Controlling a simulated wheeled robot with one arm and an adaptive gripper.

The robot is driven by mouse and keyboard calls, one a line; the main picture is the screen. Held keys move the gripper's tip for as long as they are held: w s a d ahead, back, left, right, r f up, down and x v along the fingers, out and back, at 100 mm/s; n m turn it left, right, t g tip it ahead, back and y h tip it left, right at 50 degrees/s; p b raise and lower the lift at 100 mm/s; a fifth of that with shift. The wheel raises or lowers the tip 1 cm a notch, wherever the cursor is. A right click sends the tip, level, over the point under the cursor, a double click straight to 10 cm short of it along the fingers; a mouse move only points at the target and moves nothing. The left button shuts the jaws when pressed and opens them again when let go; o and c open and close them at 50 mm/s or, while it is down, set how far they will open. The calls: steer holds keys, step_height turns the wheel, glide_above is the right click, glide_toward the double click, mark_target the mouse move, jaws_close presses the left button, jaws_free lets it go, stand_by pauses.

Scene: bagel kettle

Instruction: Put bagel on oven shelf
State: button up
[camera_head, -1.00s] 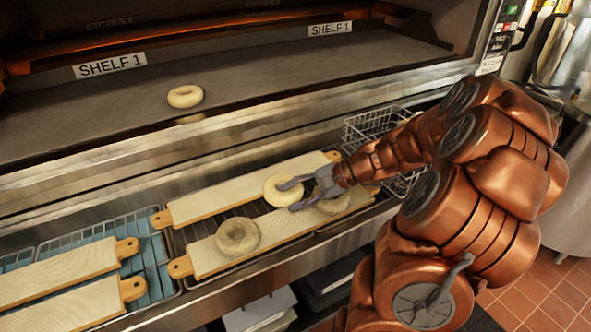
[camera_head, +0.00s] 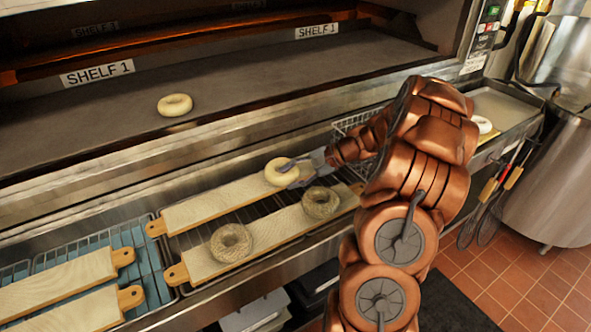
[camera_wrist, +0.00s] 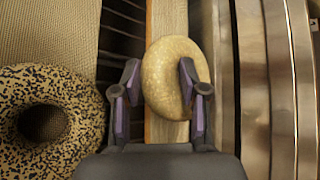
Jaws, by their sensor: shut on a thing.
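My gripper (camera_head: 296,172) is shut on a plain pale bagel (camera_head: 277,174), at the right part of the rear wooden board (camera_head: 215,204) below the oven. In the wrist view the same bagel (camera_wrist: 167,70) is between the two fingers (camera_wrist: 157,85), one at its left edge and one over its hole. I cannot tell whether it still touches the board.
Two seeded bagels, one left (camera_head: 230,243) and one right (camera_head: 320,203), lie on the front board (camera_head: 275,228). The steel oven ledge (camera_head: 120,172) runs between boards and shelf. A wire basket (camera_head: 352,124) stands behind my arm. The shelf right of its bagel is clear.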

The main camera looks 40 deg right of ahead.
steer(key=shift+w+d+f+p, duration=0.1)
steer(key=shift+w+d+p, duration=0.7)
steer(key=shift+w+d, duration=0.9)
steer(key=shift+w+d+f+p, duration=0.1)
steer(key=shift+f+p, duration=0.25)
steer(key=shift+f, duration=0.2)
steer(key=shift+w+d+f+p, duration=0.1)
steer(key=shift+f+p, duration=0.25)
steer(key=shift+f, duration=0.75)
steer(key=o, duration=1.2)
steer(key=shift+f+p, duration=0.15)
steer(key=shift+p, duration=0.2)
